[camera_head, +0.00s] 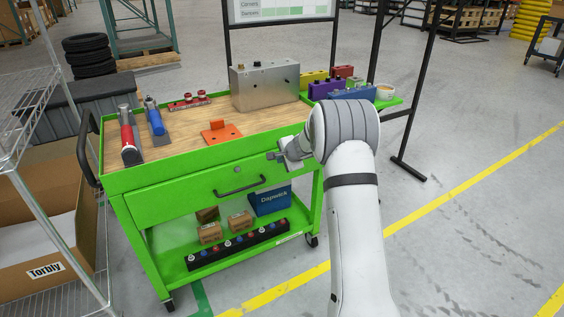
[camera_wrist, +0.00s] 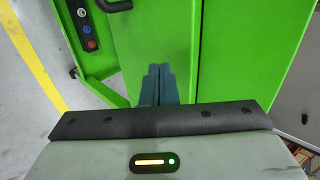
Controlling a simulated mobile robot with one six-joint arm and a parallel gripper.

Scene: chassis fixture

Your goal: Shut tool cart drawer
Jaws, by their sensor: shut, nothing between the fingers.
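The green tool cart (camera_head: 146,180) stands in front of me with a wooden top. Its drawer (camera_head: 190,197) has a green front with a dark bar handle (camera_head: 243,187) and a small round lock above it. I cannot see a clear gap behind the drawer front, so I cannot tell how far it stands out. My gripper (camera_head: 271,156) is shut and empty, near the upper right part of the drawer front. In the wrist view its fingertips (camera_wrist: 158,70) lie together against the view of the green front; contact is unclear. The handle shows at the top edge there (camera_wrist: 115,5).
Red and blue tools, an orange bracket (camera_head: 222,132) and a metal box (camera_head: 264,86) rest on the cart top. A green side shelf holds colored blocks and a bowl (camera_head: 384,92). Small cartons and a blue box (camera_head: 270,200) sit on the lower shelf. A wire rack stands left.

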